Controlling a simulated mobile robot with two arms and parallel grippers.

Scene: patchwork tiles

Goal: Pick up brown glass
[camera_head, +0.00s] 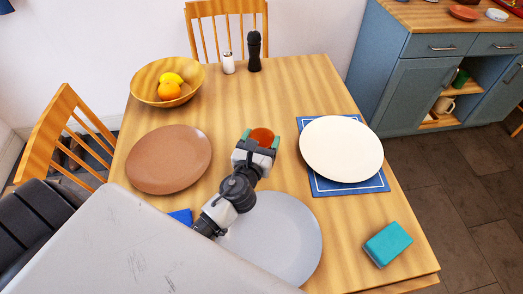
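The brown glass (262,135) is near the middle of the wooden table, and its orange-brown upper part shows between the fingers of my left gripper (262,139). The green-tipped fingers stand one on each side of it, with almost no gap visible. I cannot tell whether they press on the glass or only stand around it. The lower part of the glass is hidden behind the gripper, so I cannot see whether it touches the table. My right gripper is not in view.
The table (300,85) holds a brown plate (168,160), a white plate (341,149) on a blue mat (350,188), a grey plate (285,235) under my arm, and a teal block (388,244). A fruit bowl (145,92), white shaker (228,63) and black grinder (254,52) stand at the back.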

